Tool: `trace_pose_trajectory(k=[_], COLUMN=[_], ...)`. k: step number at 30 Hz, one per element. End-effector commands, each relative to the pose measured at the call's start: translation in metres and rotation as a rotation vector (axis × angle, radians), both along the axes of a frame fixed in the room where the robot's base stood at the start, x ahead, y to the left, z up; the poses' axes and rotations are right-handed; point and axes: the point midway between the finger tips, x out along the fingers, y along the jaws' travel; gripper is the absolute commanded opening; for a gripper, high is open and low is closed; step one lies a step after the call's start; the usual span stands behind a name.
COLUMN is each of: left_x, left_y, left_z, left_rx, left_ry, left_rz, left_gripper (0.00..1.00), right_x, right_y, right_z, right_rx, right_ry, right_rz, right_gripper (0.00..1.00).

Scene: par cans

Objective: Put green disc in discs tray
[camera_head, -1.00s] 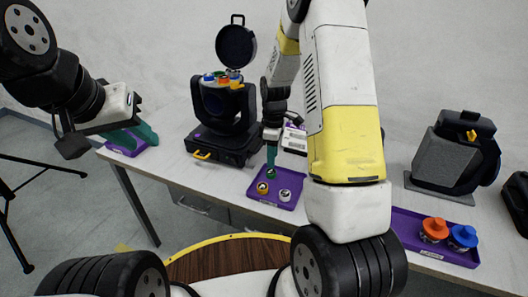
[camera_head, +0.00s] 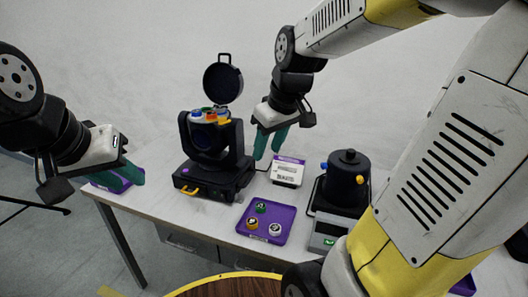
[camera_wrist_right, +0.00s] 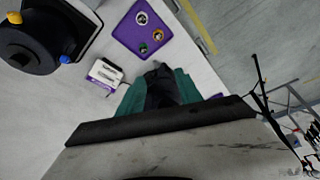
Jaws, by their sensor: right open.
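The green disc (camera_head: 261,207) lies in the purple tray (camera_head: 283,216) at the middle of the table, at the tray's back-left. A yellow disc (camera_head: 252,224) and a pale disc (camera_head: 275,230) lie beside it. The green disc (camera_wrist_right: 143,49) also shows in the right wrist view, inside the tray (camera_wrist_right: 122,35). My right gripper (camera_head: 269,143) is open and empty, above and behind the tray, apart from the discs. Its teal fingers show in the wrist view (camera_wrist_right: 155,88). My left gripper (camera_head: 136,176) hangs at the table's left end; its opening is unclear.
A black moving-head lamp (camera_head: 213,158) with colored discs on top stands left of the tray. A small white-and-purple box (camera_head: 287,170) sits behind the tray. A dark pot-like device (camera_head: 346,178) stands to the right. Another purple tray (camera_head: 118,181) is near my left gripper.

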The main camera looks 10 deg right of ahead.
Motion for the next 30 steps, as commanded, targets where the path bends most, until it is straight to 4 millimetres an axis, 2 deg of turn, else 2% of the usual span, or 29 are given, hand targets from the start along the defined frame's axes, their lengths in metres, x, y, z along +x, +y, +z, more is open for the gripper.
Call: trace_pose_trajectory(k=[1, 3, 6, 10, 15, 30], left_x=[0.0, 0.0, 0.0, 0.0, 0.0, 0.0], left_y=[0.0, 0.0, 0.0, 0.0, 0.0, 0.0], left_z=[0.0, 0.0, 0.0, 0.0, 0.0, 0.0], left_rx=[0.0, 0.0, 0.0, 0.0, 0.0, 0.0], left_ry=[0.0, 0.0, 0.0, 0.0, 0.0, 0.0], left_rz=[0.0, 0.0, 0.0, 0.0, 0.0, 0.0], left_gripper=[0.3, 0.3, 0.3, 0.3, 0.3, 0.3], right_x=[-0.02, -0.044, -0.071, -0.093, -0.102, -0.101], right_y=[0.001, 0.003, 0.006, 0.009, 0.01, 0.01], right_z=[0.012, 0.021, 0.029, 0.031, 0.031, 0.032], right_rx=[0.034, 0.082, 0.145, 0.2, 0.226, 0.226], right_ry=[-0.035, -0.064, -0.098, -0.125, -0.134, -0.134], right_rz=[-0.062, -0.147, -0.247, -0.332, -0.371, -0.37], right_gripper=[0.42, 0.42, 0.42, 0.42, 0.42, 0.42])
